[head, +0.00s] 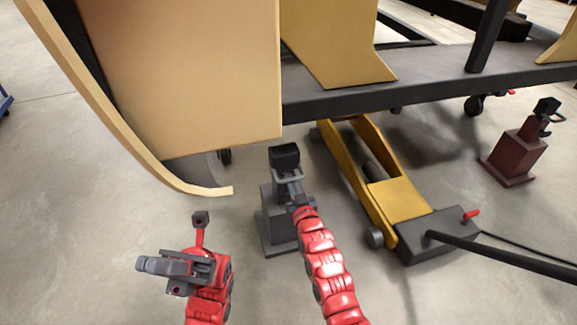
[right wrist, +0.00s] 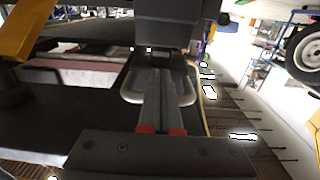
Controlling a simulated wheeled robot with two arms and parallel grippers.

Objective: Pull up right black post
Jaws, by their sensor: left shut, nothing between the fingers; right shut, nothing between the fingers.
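A black post (head: 285,156) with a square head rises from a dark grey stand (head: 268,225) on the floor, in the middle of the head view. A light grey loop handle sticks out from the post's near side. My right gripper (head: 294,185) is shut at this handle, with nothing held. In the right wrist view my shut fingers (right wrist: 160,95) lie between the two curved sides of the handle (right wrist: 129,88), below the dark post (right wrist: 168,28); contact cannot be told. My left gripper (head: 150,265) is shut and empty, low at the left, away from the stand.
A tan curved body panel (head: 180,70) hangs at the left, close to the post. A dark beam (head: 400,97) runs across behind it. A yellow floor jack (head: 395,200) stands just right of my right arm. A red-brown stand (head: 515,150) is farther right.

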